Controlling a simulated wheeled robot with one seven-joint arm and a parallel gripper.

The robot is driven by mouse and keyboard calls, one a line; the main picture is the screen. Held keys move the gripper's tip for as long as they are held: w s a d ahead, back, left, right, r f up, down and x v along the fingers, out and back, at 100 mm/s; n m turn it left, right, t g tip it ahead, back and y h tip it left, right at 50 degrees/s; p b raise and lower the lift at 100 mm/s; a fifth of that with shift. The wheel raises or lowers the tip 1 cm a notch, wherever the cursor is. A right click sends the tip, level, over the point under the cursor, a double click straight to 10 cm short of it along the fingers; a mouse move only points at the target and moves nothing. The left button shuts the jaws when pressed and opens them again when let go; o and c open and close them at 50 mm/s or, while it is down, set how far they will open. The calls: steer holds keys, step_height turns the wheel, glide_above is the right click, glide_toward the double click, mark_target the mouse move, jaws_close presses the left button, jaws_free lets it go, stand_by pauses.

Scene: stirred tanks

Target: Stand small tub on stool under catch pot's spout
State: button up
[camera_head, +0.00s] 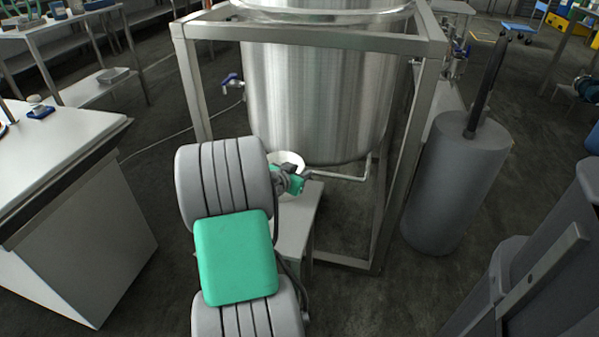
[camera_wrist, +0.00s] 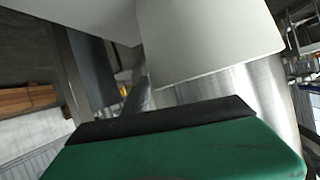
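A white round tub (camera_head: 287,160) shows in the head view, partly hidden behind my arm, at the top of a pale stool (camera_head: 297,225) beside the big tank. I cannot tell whether it rests on the stool. My gripper (camera_head: 294,182) is close to the tub, mostly hidden by my wrist. In the wrist view, a green, black-edged part of my gripper fills the bottom, with a large pale surface (camera_wrist: 205,45), likely the tub, just beyond it. The fingertips are not clear, so its grip cannot be told. A pale pipe (camera_head: 345,176) runs under the tank (camera_head: 315,95).
A steel frame (camera_head: 425,100) surrounds the tank, its legs close to the stool. A blue-handled valve (camera_head: 232,80) juts from the tank's left. A white bench (camera_head: 60,150) stands left, a grey cylinder (camera_head: 455,180) right. Some floor between bench and frame is clear.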

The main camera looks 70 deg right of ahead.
steer(key=p+v, duration=0.3)
steer(key=v, duration=0.9)
steer(key=w+a+f+n+t+y, duration=0.1)
steer(key=w+a+n+t+y, duration=0.2)
steer(key=w+a, duration=0.5)
steer(key=w+a+f+n+t+y, duration=0.1)
steer(key=w+a+n+y, duration=0.35)
steer(key=a, duration=0.85)
steer(key=s+a+n+y, duration=0.1)
steer(key=a+n, duration=0.3)
steer(key=a, duration=0.4)
steer(key=s+a+n+g+y, duration=0.1)
steer(key=s+a+n+y, duration=0.1)
steer(key=a, duration=0.6)
steer(key=s+a+r+n+y, duration=0.1)
steer(key=s+a+n+y, duration=0.1)
steer(key=a+n, duration=0.4)
steer(key=shift+s+a+g, duration=0.3)
steer(key=shift+s+a, duration=0.1)
steer(key=shift+a, duration=0.75)
steer(key=shift+y, duration=0.25)
